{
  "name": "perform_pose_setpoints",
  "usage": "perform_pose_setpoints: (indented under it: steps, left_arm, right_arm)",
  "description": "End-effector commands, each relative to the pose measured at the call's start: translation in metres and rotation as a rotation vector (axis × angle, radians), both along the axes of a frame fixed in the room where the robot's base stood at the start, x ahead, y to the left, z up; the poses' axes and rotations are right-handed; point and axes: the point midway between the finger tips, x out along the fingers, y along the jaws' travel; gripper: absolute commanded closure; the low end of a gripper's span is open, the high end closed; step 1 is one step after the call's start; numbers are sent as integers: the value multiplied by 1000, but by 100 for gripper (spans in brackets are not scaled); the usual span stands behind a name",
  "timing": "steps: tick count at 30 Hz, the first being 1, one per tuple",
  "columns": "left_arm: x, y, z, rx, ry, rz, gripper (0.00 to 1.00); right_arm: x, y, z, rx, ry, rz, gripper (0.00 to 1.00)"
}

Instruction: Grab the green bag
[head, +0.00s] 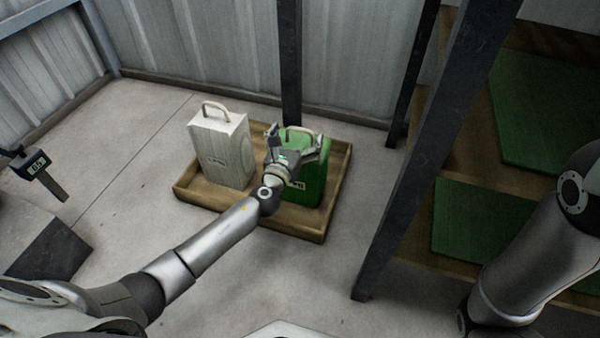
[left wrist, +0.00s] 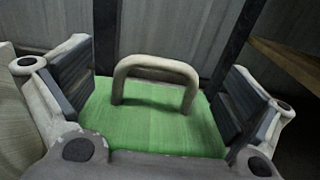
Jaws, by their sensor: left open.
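The green bag (head: 312,180) stands upright in the right part of a shallow wooden tray (head: 181,190) on the floor. It has a pale loop handle on top. My left gripper (head: 296,135) is at the top of the bag and hides part of it. In the left wrist view, the green bag's top (left wrist: 150,128) and its upright handle (left wrist: 157,66) lie between the two spread fingers of my left gripper (left wrist: 158,90). The fingers stand apart from the handle on both sides. My right gripper is not in view; only my right arm shows at the right edge.
A white bag (head: 222,150) with a handle stands in the tray left of the green one. A dark post (head: 290,60) rises behind the tray. A rack with a dark upright (head: 425,160) and green sheets (head: 480,222) stands at the right.

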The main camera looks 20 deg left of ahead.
Motion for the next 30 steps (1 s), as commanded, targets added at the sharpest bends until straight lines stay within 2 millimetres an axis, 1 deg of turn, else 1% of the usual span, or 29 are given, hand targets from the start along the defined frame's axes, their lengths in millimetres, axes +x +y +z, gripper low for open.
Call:
perform_pose_setpoints:
  steps: [1,4,7,13,14,30]
  left_arm:
    - [8,0,-2,0,-2,0,0]
    - [17,-1,-2,0,0,0,0]
    - [21,-1,-1,0,0,-1,0]
    - [21,-1,0,0,1,-1,0]
    - [21,-1,0,0,1,-1,3]
    - [21,-1,0,0,1,-1,72]
  right_arm:
    - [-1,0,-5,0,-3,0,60]
    - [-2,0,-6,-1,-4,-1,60]
    - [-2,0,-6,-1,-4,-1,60]
    - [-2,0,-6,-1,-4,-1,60]
    - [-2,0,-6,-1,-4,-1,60]
    - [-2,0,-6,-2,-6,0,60]
